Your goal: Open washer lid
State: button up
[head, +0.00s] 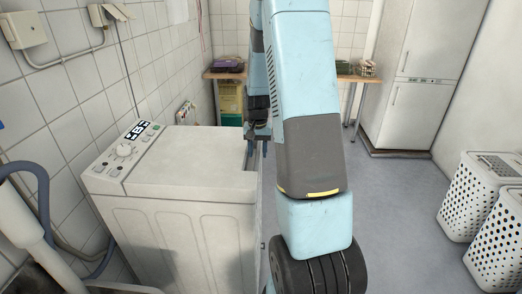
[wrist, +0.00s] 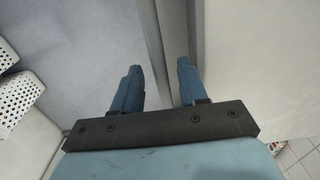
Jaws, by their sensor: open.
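The white top-loading washer (head: 205,225) stands at the left, with its control panel on the wall side. Its flat lid (head: 185,158) looks closed. My gripper (head: 257,141) is at the lid's right edge, by a small recess there, partly hidden behind my arm. In the wrist view my gripper (wrist: 158,78) is open, with two blue fingers apart and nothing held. The lid's pale surface (wrist: 255,60) lies to the right of the fingers, and the washer's edge runs between them. I cannot tell whether a finger touches the lid.
Perforated white baskets (head: 487,195) stand at the right. A tall white fridge (head: 410,75) stands at the back right. A wooden table (head: 345,78) with items is at the back. A grey hose (head: 35,175) is at the left. The floor (head: 400,210) between is clear.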

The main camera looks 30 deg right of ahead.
grip_shut()
dwell(0.4)
